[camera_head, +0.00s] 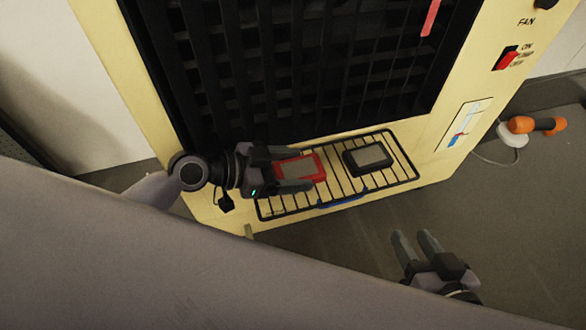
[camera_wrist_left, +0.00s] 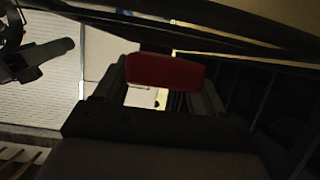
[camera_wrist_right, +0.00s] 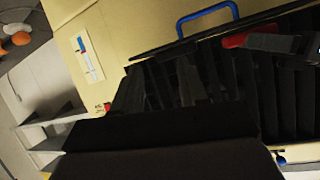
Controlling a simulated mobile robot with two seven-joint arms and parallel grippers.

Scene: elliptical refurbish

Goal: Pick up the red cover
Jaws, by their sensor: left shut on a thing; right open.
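The red cover (camera_head: 311,163) is a small red frame-like piece with a greyish middle, at the left part of the wire rack in the head view. My left gripper (camera_head: 300,170) is shut on it, one finger along each side. The cover also shows as a dark red block (camera_wrist_left: 165,70) between the fingers in the left wrist view. In the right wrist view a red edge (camera_wrist_right: 236,41) shows beside a dark finger. I cannot tell whether the cover touches the rack. My right gripper (camera_head: 414,238) is open and empty, in front of the rack at the lower right.
A black-framed device with a grey face (camera_head: 370,157) lies on the wire rack (camera_head: 340,190), right of the cover. The rack juts from a cream machine (camera_head: 440,130) with a dark slatted opening. A blue handle (camera_wrist_right: 207,16) is at the rack's front. An orange-handled tool (camera_head: 535,125) lies right.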

